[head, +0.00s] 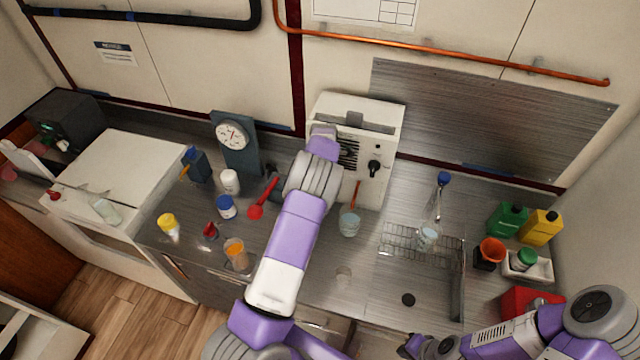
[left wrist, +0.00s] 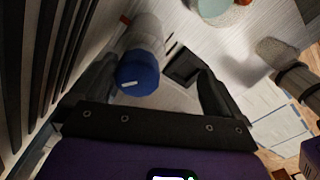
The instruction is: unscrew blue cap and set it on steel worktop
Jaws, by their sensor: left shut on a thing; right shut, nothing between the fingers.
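The blue cap (left wrist: 138,75) sits on a pale cylindrical bottle (left wrist: 146,32) in the left wrist view, its top facing the camera. My left gripper (left wrist: 145,72) is shut on the blue cap, with the dark fingers on either side of it. Whether the bottle stands on the worktop I cannot tell. In the head view my left arm hides this gripper, cap and bottle in front of the white machine. The steel worktop (head: 310,268) runs across the head view. My right gripper (head: 425,346) is shut and empty, low at the right.
The white machine (head: 385,150) stands at the back. A blue-lidded jar (head: 226,207), a red tool (head: 262,199) and a gauge stand (head: 237,145) are left of my arm. A glass beaker (head: 349,225) and blue-topped flask (head: 436,200) are right. Bare worktop lies near the front.

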